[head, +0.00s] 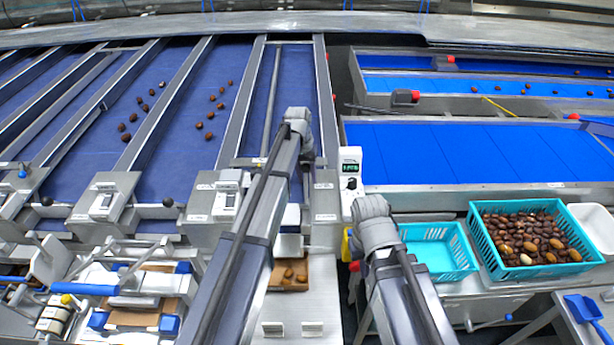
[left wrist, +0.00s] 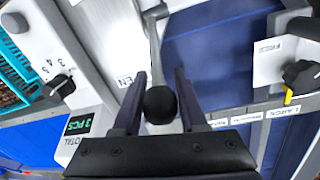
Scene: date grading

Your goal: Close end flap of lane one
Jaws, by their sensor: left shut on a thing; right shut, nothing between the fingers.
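My left gripper (head: 306,158) is over the near end of the rightmost large blue lane (head: 290,90). In the left wrist view its fingers (left wrist: 160,104) are on either side of a black ball knob (left wrist: 161,106), shut on it. The knob sits on a metal lever (left wrist: 155,40) beside a partly hidden label ending in "EN" (left wrist: 125,80). My arm hides this knob in the head view, and I cannot make out the flap itself. My right gripper (head: 371,208) is lower right, by the turquoise basket, shut and empty; its fingertips are hard to see.
A counter display (head: 350,168) stands right of the lane end. A turquoise basket (head: 440,250) looks empty; another, full of dates (head: 525,235), has its rim (head: 480,240) beside it. Similar black knobs (head: 168,202) stand at neighbouring lanes. Metal dividers (head: 240,105) separate the lanes.

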